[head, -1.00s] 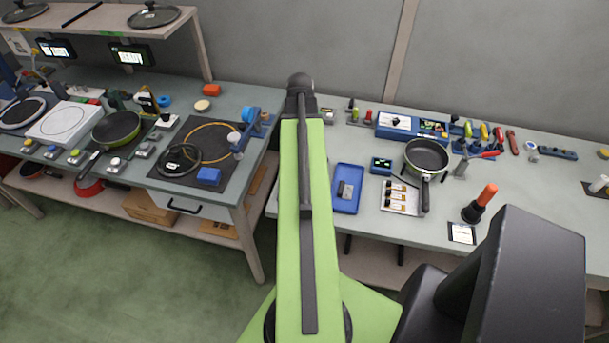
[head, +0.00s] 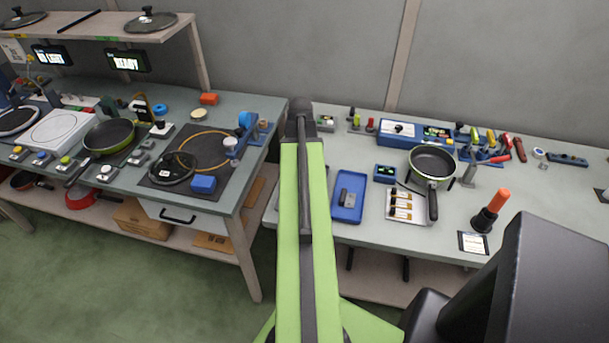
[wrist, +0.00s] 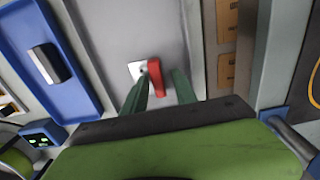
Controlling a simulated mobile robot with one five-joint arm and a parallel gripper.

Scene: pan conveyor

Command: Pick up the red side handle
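My gripper (wrist: 161,80) shows there with two dark green fingers, apart from each other. The red handle shows between the fingers, closer to the left one. I cannot tell whether a finger touches it or how far above the bench the tips are. In the head view my green arm hides this handle and my gripper.
A blue tray (head: 336,212) with a dark grey piece (head: 347,201) lies right of my arm; in the wrist view it is at left. A pan (head: 432,163) and small display (head: 385,173) stand farther right. A gap separates the right bench from the left one.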

